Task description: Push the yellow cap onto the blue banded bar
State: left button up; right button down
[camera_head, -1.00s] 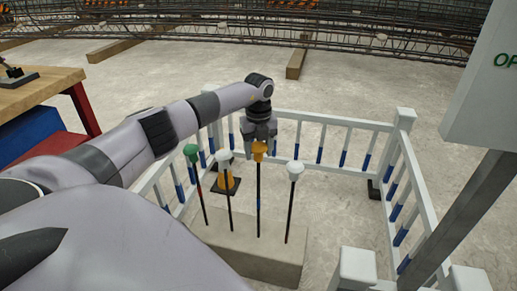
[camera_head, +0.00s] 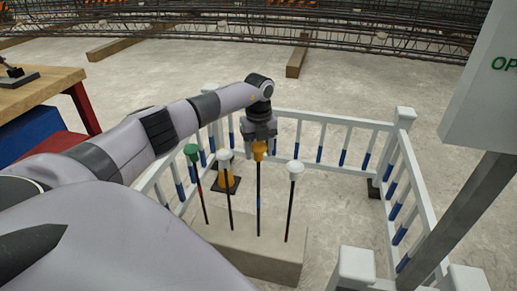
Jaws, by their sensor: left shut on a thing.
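The yellow cap (camera_head: 259,149) sits at the top of the blue banded bar (camera_head: 259,203), an upright dark bar with a blue band low on it. My left gripper (camera_head: 259,138) is directly above the cap, pointing down, and is shut on it. The fingertips partly hide the cap's top. How far the cap is down on the bar cannot be told. My right gripper is not in view.
A green cap (camera_head: 191,150) and white caps (camera_head: 224,155) and (camera_head: 296,167) top neighbouring bars in the concrete block (camera_head: 250,252). A white railing (camera_head: 330,121) surrounds them. A wooden bench (camera_head: 45,88) stands left, a grey post (camera_head: 460,215) right.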

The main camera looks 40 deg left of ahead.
aim_at(259, 162)
pick_arm(q)
jog(key=shift+p, duration=0.6)
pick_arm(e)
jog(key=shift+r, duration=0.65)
